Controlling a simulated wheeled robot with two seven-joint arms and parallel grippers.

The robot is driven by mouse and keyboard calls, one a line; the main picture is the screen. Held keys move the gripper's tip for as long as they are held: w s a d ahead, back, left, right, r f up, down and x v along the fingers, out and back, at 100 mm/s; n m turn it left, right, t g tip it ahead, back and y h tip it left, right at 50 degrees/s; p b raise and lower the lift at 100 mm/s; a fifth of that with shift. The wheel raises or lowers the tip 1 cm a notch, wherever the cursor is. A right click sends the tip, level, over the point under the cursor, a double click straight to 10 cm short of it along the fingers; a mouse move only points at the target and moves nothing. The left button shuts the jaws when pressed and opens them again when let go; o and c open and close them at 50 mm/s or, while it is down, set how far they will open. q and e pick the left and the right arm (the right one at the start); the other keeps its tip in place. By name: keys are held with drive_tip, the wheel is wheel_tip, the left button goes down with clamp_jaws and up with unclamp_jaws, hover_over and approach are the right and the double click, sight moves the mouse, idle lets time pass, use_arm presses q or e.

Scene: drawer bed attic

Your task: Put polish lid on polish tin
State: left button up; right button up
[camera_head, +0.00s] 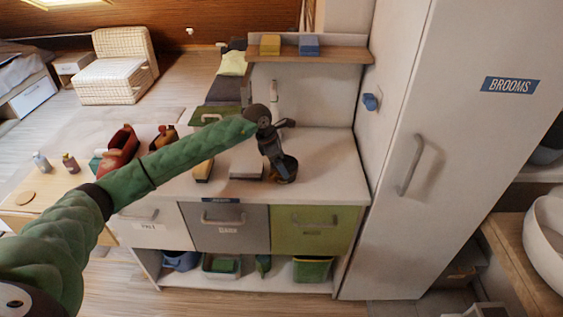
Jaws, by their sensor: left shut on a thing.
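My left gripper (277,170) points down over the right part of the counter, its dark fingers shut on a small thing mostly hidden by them. A dark round thing (289,165), like a tin or lid, shows right at the fingertips. I cannot tell whether it is the polish tin or its lid, nor whether it rests on the counter. A grey flat block (246,168) lies just left of the fingers. My right gripper is not in view.
The white counter (332,165) is clear right of the gripper. A yellow-topped brush or block (203,170) and red shoes (121,150) stand left. A shelf (330,54) is above the back. A tall broom cabinet (440,230) closes off the right. Bottles (70,162) stand at far left.

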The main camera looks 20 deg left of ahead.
use_arm(q)
drive_tip(key=shift+f+b, duration=0.1)
drive_tip(key=shift+b, duration=0.35)
idle(1.1)
drive_tip(key=shift+f+b, duration=0.7)
drive_tip(key=shift+b, duration=0.45)
idle(1.1)
drive_tip(key=o, duration=0.7)
drive_tip(key=shift+a+r, duration=0.1)
